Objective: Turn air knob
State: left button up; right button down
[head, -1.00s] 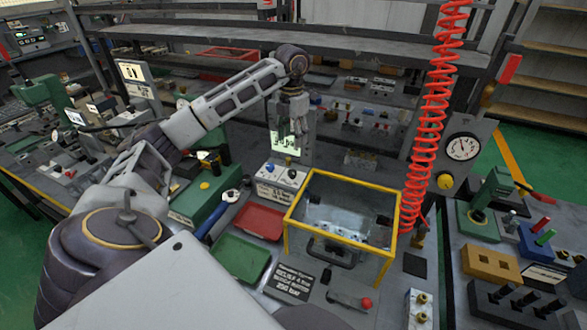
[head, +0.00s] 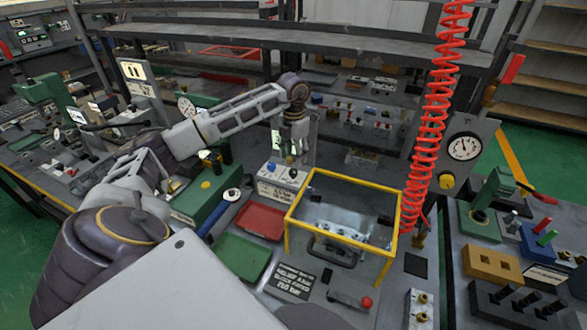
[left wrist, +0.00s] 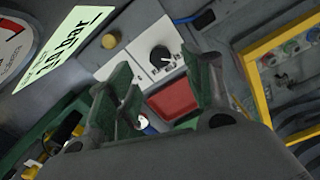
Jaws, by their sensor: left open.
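Several knobs are in view, and I cannot tell for sure which is the air knob. A yellow knob (head: 446,182) sits under a round gauge on the grey panel at right. In the left wrist view, a black knob (left wrist: 160,56) with a white pointer sits on a white block, and another yellow knob (left wrist: 109,41) is on the grey panel beside a gauge. My right gripper is out of view.
A yellow-framed clear box (head: 345,183) stands right of the white block (head: 282,178). A red coiled hose (head: 432,110) hangs at right. Red (head: 260,221) and green (head: 243,258) trays lie in front. A metal shelf (head: 310,43) crosses behind my arm.

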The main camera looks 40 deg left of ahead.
aim_at(294, 171)
pick_arm(q)
notch_tip(294, 171, down, 5)
jog(key=shift+f, duration=0.7)
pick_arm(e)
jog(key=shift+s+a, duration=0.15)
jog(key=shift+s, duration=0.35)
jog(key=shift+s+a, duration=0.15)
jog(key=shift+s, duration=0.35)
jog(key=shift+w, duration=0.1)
